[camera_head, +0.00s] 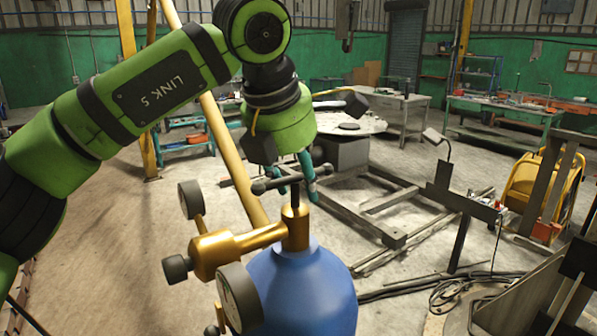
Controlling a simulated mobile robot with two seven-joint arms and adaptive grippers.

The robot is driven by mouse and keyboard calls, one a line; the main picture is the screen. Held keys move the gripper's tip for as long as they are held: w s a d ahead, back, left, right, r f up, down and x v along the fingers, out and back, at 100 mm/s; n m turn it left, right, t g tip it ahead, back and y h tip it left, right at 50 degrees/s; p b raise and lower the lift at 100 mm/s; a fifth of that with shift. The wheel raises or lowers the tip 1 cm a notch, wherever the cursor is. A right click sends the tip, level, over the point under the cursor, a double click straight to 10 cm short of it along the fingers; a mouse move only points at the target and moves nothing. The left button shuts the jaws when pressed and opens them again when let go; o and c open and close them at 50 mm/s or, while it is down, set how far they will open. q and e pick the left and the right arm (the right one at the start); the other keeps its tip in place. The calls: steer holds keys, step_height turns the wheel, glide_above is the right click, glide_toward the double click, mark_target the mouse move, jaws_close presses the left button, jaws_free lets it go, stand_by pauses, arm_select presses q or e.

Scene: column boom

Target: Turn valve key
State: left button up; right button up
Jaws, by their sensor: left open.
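A blue gas cylinder (305,292) stands upright at the bottom centre, with a brass valve (238,245) on top. The valve key (292,184) is a dark T-shaped handle with round knobs at its ends, upright on the brass stem. My left gripper (297,178) points down over the key. Its teal fingers are open and appear behind or beside the crossbar; I cannot tell whether they touch it. The crossbar hides part of the fingers. My right gripper is not in view.
A pressure gauge (239,297) and a second gauge (190,199) stick out from the valve, with a black knob (177,269) at its left. A metal frame (385,215) lies on the floor behind. A yellow post (235,155) leans behind the cylinder.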

arm_select(q)
steer(key=shift+s, duration=0.1)
jaws_close()
steer(key=shift+a+r, duration=0.1)
steer(key=m+g+h, duration=0.1)
steer(key=m, duration=0.3)
steer(key=shift+s+p, duration=0.1)
steer(key=shift+p, duration=0.2)
steer(key=m, duration=0.1)
steer(key=m+g, duration=0.1)
steer(key=m, duration=0.1)
steer(key=m+h, duration=0.1)
steer(key=shift+s+d+m+g, duration=0.15)
steer(key=shift+d+m+g, duration=0.15)
steer(key=shift+g, duration=0.1)
steer(key=m+g, duration=0.2)
steer(key=m, duration=0.3)
steer(key=shift+s, duration=0.2)
steer(key=shift+s+m+g, duration=0.1)
steer(key=shift+m+g, duration=0.8)
steer(key=shift+m, duration=1.2)
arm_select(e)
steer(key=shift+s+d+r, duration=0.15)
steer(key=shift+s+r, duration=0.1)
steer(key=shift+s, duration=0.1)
arm_select(q)
steer(key=shift+m, duration=0.3)
